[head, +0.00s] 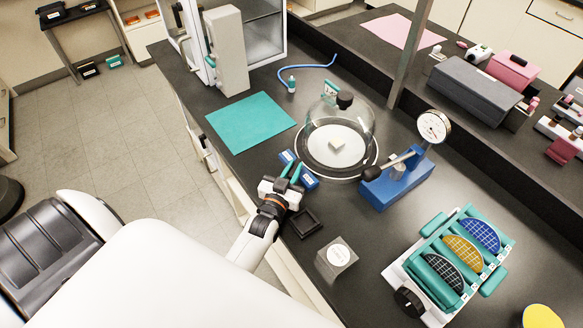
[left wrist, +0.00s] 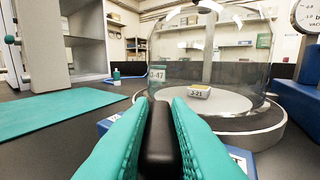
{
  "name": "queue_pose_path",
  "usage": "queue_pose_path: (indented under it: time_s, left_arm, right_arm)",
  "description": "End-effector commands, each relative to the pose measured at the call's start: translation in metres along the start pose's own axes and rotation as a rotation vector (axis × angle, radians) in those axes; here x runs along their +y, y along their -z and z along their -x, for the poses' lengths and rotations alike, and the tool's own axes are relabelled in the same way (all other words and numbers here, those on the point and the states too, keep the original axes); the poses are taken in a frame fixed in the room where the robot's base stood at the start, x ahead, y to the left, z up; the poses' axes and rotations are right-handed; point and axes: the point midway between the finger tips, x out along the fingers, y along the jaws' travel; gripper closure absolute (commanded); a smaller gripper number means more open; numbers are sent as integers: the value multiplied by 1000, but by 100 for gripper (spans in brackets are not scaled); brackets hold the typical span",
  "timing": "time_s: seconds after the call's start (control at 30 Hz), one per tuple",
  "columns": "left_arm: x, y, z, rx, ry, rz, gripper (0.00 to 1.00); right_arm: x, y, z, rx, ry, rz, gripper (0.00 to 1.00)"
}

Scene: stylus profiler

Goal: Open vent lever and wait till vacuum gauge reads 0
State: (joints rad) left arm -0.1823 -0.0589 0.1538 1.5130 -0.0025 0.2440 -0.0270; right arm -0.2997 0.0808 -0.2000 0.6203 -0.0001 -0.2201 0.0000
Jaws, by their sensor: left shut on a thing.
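My left gripper (head: 291,172) is at the bench's front edge, over a small blue block (head: 308,181) with pale labels. In the left wrist view its green fingers (left wrist: 166,125) are shut on a black bar (left wrist: 160,138), apparently the vent lever's handle. The fingers hide most of the block and the lever's joint. The round white vacuum gauge (head: 432,127) stands on a blue base (head: 398,186) with a black-knobbed arm; its needle is too small to read. The glass bell jar (head: 350,119) stands on its round plate over a small pale block (head: 337,145). My right gripper is not in view.
A teal mat (head: 250,122) lies left of the jar. A black square tray (head: 305,223) and a clear box (head: 336,257) are near the front edge. A teal rack (head: 420,268) with patterned discs stands front right. A post (head: 408,55) rises behind the jar.

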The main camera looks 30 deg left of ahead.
Motion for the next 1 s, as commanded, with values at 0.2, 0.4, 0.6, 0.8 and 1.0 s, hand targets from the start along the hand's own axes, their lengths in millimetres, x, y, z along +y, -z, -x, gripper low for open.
queue_pose_path:
  time_s: [0.2, 0.4, 0.6, 0.8, 1.0]
  left_arm:
    - [-1, -1, -1, -4, -30, 1, 100]
    - [-1, -2, -1, -6, -33, 0, 100]
    - [-1, -2, -1, -7, -32, 0, 80]
    - [-1, -2, -1, -5, -32, 0, 62]
    - [-1, -1, 0, -3, -31, 0, 62]
  right_arm:
    - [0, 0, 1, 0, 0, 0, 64]
    - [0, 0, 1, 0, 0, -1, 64]
    - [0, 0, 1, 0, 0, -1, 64]
    - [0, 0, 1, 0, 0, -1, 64]
    - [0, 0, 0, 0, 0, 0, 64]
